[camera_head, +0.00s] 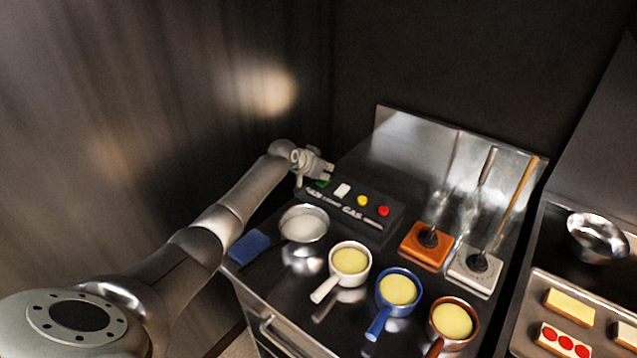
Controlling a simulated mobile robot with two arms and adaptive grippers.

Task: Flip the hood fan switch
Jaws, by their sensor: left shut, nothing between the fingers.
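A black control box (388,224) stands at the back left of the steel counter. Its sloped top carries a green button (322,183), a white switch (342,190), a yellow button (362,200) and a red button (383,210). Lettering on its front reads partly as "GAS"; the rest is too small to read. My left gripper (329,172) is shut and empty at the box's left end, close to the green button. I cannot tell whether it touches the box. Which control is the hood fan switch is not clear. My right gripper is out of view.
A steel bowl (304,224), a blue sponge (249,247) and white (350,261), blue (398,288) and brown (452,319) pans stand in front of the box. Orange (425,245) and grey (474,272) blocks with upright tools stand right. A tray (520,318) lies far right.

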